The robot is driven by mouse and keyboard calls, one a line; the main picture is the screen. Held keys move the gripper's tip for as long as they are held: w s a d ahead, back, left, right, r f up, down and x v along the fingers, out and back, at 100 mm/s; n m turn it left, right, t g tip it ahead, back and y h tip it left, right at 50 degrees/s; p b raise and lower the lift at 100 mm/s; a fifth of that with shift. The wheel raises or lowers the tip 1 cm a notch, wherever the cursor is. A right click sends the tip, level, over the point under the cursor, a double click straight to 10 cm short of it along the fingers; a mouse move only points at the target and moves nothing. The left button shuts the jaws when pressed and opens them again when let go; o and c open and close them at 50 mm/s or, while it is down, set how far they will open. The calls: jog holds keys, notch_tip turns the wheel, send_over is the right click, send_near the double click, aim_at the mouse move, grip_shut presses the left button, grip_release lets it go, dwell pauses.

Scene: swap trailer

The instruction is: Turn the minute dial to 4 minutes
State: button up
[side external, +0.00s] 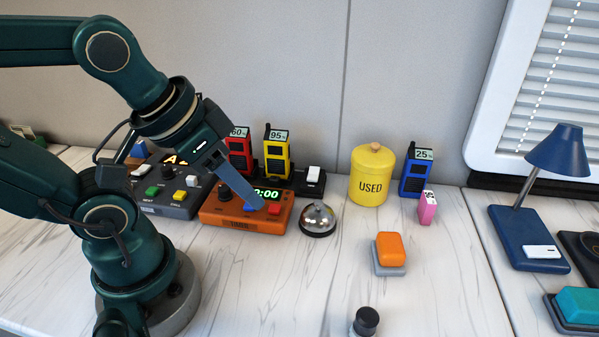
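An orange timer box (243,224) stands on the table at the left of centre. Its lit green display (268,193) ends in ":00"; the leading digit is partly hidden by my gripper. A black dial (225,195) sits on the box's left part. A blue button (249,207) and a red button (274,208) are on its top. My gripper (258,204) points down and to the right across the box, its tip over the area by the display and buttons. Only one finger shows clearly, so I cannot tell its opening or whether it touches the box.
A dark grey button box (170,205) stands just left. Red (240,150), yellow (277,155) and blue (415,175) radios stand behind. A silver bell (318,219) is close on the right, then a yellow "USED" canister (371,178).

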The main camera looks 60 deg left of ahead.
jog(key=o, duration=0.3)
jog(key=shift+n, duration=0.3)
jog(key=n+g, duration=0.6)
jog(key=n, duration=1.1)
send_over(224, 187)
notch_tip(224, 187, down, 6)
jog(key=shift+d+f, duration=0.1)
jog(key=shift+f, duration=0.15)
jog(key=shift+s+f, duration=0.1)
jog(key=shift+f, duration=2.45)
